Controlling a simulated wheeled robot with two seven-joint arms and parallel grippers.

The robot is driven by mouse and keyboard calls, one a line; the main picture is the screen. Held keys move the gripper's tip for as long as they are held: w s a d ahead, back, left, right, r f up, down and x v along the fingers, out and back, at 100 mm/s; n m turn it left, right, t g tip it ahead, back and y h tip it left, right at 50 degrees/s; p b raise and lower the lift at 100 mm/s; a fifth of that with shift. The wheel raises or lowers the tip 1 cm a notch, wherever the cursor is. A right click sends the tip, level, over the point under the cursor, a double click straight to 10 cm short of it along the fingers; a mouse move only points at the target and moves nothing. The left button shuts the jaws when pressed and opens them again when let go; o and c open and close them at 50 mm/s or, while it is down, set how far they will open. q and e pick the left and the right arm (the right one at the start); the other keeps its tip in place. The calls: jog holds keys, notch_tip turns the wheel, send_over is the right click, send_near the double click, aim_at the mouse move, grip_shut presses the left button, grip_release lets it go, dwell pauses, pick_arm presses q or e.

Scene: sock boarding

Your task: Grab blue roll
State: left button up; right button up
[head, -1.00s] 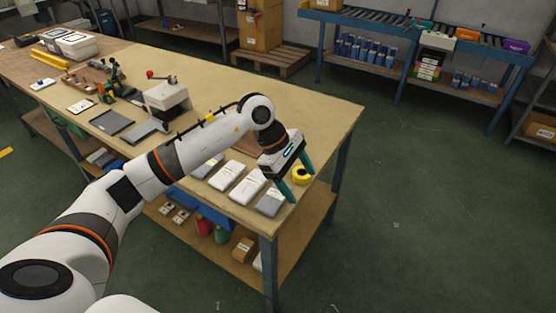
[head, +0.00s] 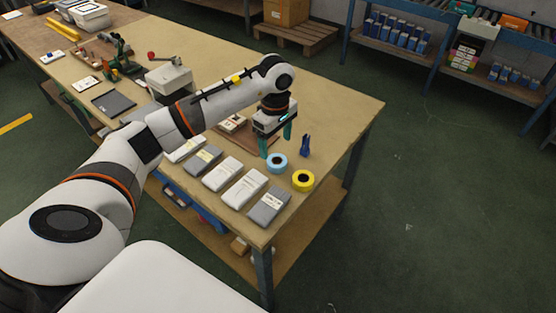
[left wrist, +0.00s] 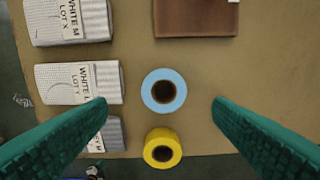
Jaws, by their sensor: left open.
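The blue roll (head: 277,163) is a light blue ring of tape with a dark core, lying flat on the table near its right end. In the left wrist view the blue roll (left wrist: 164,91) sits between the two green fingers, a little above the line of their tips. My left gripper (head: 276,142) is open, pointing down, just behind the roll in the head view and apart from it. It also shows in the left wrist view (left wrist: 160,108), with nothing between its fingers touching them. My right gripper is not in view.
A yellow roll (head: 303,181) lies close to the blue roll, nearer the table edge. A dark blue tool (head: 306,145) stands to the right. Several packed socks (head: 222,174) lie in a row on the left. A brown board (left wrist: 197,17) lies behind. The table's (head: 340,120) right end is clear.

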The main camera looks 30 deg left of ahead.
aim_at(277, 160)
pick_arm(q)
jog(key=shift+f, duration=0.6)
jog(key=shift+w+f, duration=0.1)
jog(key=shift+f, duration=0.2)
jog(key=shift+d+f, duration=0.1)
jog(key=shift+f, duration=0.2)
notch_tip(277, 160, down, 4)
jog(key=shift+w+r+p, duration=0.1)
jog(key=shift+r+p, duration=0.1)
jog(key=shift+p, duration=0.45)
jog(key=shift+f, duration=0.55)
jog(key=c, duration=1)
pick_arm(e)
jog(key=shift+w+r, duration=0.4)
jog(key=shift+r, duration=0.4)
